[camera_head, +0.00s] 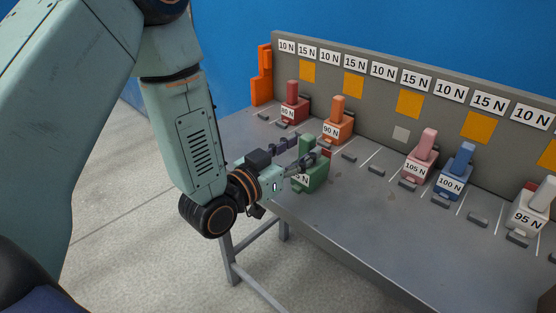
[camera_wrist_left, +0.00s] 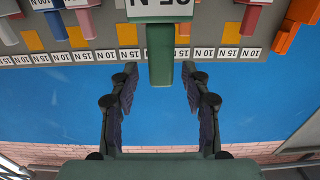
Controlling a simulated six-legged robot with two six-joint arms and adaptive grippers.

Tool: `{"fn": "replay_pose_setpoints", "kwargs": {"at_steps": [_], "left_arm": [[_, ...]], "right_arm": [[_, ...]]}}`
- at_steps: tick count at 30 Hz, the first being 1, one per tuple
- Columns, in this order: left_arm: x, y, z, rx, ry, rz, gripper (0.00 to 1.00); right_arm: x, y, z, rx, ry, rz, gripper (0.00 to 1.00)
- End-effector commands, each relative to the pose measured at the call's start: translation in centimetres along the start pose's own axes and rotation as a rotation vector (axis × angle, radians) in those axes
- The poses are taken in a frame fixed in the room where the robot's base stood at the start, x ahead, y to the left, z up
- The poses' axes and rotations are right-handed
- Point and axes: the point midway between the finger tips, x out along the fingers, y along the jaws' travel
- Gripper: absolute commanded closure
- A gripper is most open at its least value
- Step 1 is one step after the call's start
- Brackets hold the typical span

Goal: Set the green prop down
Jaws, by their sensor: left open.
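The green prop (camera_head: 313,180) is a block with an upright post and a white label, partly covered by my gripper; only "5 N" reads clearly. It appears to stand upright on the grey table, near its left front edge. My left gripper (camera_head: 312,148) is at the post, level with its upper part. In the left wrist view, which is upside down, the post (camera_wrist_left: 160,65) sits between the two spread fingertips (camera_wrist_left: 159,74), with a gap on both sides. The gripper is open. My right gripper is not in view.
Along the table (camera_head: 390,235) stand a red prop (camera_head: 294,110), an orange prop (camera_head: 338,125), a pink prop (camera_head: 420,163), a blue prop (camera_head: 455,178) and a white prop (camera_head: 530,212). A grey back panel (camera_head: 365,90) carries force labels. The table front is clear.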

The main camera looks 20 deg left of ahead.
Motion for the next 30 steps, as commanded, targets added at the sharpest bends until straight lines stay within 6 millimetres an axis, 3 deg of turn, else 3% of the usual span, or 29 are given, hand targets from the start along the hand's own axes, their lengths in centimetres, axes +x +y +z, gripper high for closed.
{"fn": "replay_pose_setpoints", "kwargs": {"at_steps": [6,15,21,30], "left_arm": [[-3.5,-0.2,0.0,-0.006,-0.002,-0.005,0.53],[-6.9,-0.2,0.0,-0.005,-0.003,-0.005,0.53],[-8.2,-0.1,0.0,-0.002,-0.001,-0.002,0.53],[-8.6,0.0,0.0,0.001,0.0,0.0,0.53]], "right_arm": [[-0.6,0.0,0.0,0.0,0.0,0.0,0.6],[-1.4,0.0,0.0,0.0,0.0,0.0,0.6],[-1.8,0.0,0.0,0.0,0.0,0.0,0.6],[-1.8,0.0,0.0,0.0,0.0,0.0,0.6]]}}
